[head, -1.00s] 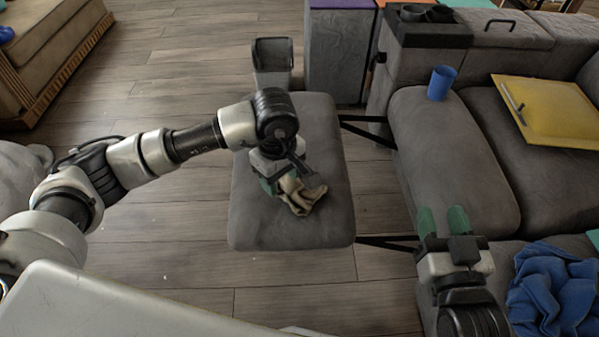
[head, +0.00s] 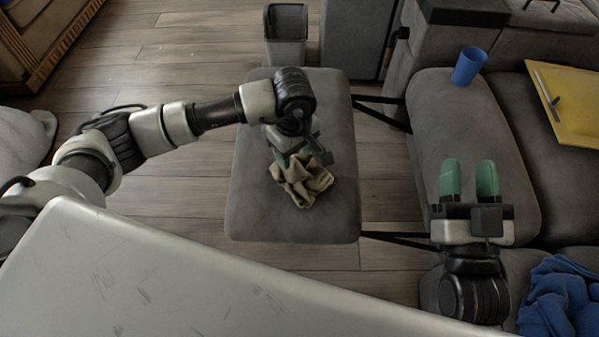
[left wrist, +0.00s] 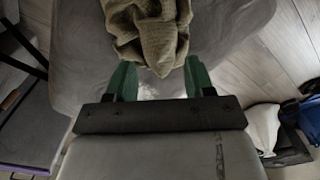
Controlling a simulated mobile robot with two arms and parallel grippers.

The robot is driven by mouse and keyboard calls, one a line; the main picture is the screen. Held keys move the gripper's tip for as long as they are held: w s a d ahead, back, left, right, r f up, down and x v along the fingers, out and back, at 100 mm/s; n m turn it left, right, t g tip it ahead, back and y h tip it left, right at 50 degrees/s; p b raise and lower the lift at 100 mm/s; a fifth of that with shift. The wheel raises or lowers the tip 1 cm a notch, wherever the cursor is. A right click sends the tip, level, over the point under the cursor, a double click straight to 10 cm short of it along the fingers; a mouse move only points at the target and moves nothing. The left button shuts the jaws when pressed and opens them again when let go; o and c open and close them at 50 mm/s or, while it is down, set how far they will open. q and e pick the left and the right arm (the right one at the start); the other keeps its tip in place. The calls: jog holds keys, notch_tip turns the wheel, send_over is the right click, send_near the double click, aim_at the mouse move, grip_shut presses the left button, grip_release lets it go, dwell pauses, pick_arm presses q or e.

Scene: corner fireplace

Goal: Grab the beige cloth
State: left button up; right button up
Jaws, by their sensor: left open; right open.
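The beige cloth (head: 303,182) lies crumpled on the grey ottoman (head: 255,215) in the head view. My left gripper (head: 296,158) is over the ottoman, pointing down at the cloth's far side. In the left wrist view the beige cloth (left wrist: 150,32) bunches at and between the green fingertips of the left gripper (left wrist: 160,78). Those fingers are apart; whether they touch the cloth is unclear. My right gripper (head: 469,178) is open and empty, its green fingers apart, over the sofa seat at the right.
A blue cloth (head: 562,297) lies at the lower right. A grey bin (head: 286,35) stands behind the ottoman. Wooden floor (head: 190,215) is clear left of the ottoman.

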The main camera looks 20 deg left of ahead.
aim_at(294, 161)
pick_arm(q)
jog(key=shift+f, duration=0.6)
notch_tip(294, 161, down, 4)
jog(key=shift+w+b, duration=0.15)
jog(key=shift+b, duration=0.8)
pick_arm(e)
jog(key=s+r+t+y, duration=0.1)
jog(key=r+t, duration=0.1)
jog(key=s+r+t, duration=0.2)
jog(key=t, duration=0.1)
jog(key=shift+s+r+y, duration=0.25)
jog(key=shift+y, duration=0.15)
pick_arm(q)
grip_shut()
